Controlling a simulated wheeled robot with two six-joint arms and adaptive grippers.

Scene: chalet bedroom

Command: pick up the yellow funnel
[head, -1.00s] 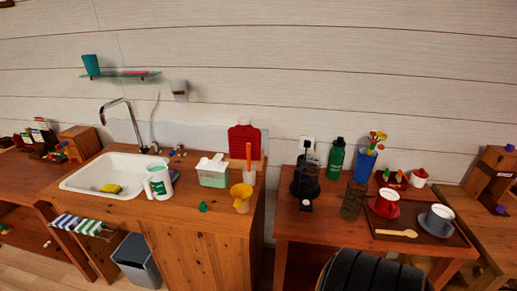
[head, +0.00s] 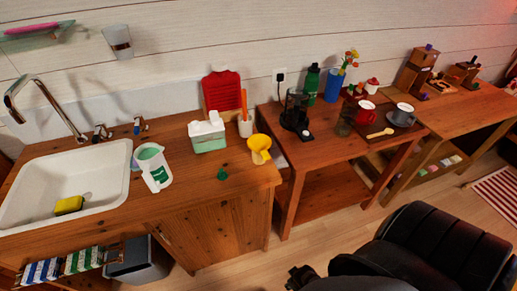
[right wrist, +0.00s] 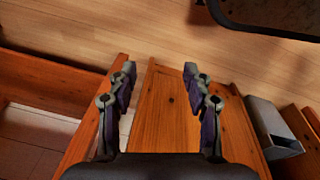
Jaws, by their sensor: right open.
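The yellow funnel (head: 259,144) stands near the right end of the wooden sink counter (head: 206,182) in the head view, wide rim up. Its lower part looks paler. My right gripper (right wrist: 160,80) is open and empty in the right wrist view, with a wooden surface and the floor beyond its fingers. In the head view the right gripper (head: 302,277) shows only as a dark shape at the bottom edge, below and apart from the funnel. The funnel is not visible in the right wrist view. My left gripper is not in view.
A lower table (head: 340,158) with cups stands to the right. A grey bin (head: 140,262) stands below the counter.

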